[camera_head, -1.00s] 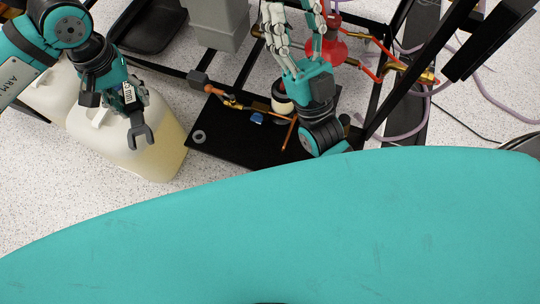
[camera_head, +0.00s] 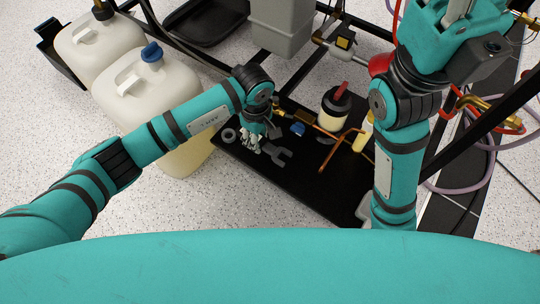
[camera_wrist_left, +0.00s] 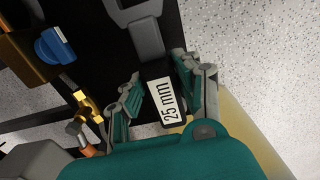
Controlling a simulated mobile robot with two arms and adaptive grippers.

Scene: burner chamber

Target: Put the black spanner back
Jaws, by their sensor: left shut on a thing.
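The black spanner (camera_head: 277,156) shows dark grey, with its open jaw over the black tray (camera_head: 290,182). My left gripper (camera_head: 252,142) is shut on its handle, above the left part of the tray. In the left wrist view, the spanner's white "25 mm" label (camera_wrist_left: 167,101) sits between the fingers of my left gripper (camera_wrist_left: 162,78), and its grey head (camera_wrist_left: 145,30) points away from them. I cannot tell whether the spanner touches the tray. My right gripper (camera_head: 455,22) is at the top right; its fingertips are cut off by the frame.
A grey ring (camera_head: 229,135) lies at the tray's left end. A blue part (camera_head: 297,129), copper tubing (camera_head: 327,154) and a white bottle (camera_head: 333,113) are to the right of the spanner. White canisters (camera_head: 145,85) stand on the left. The tray's front strip is bare.

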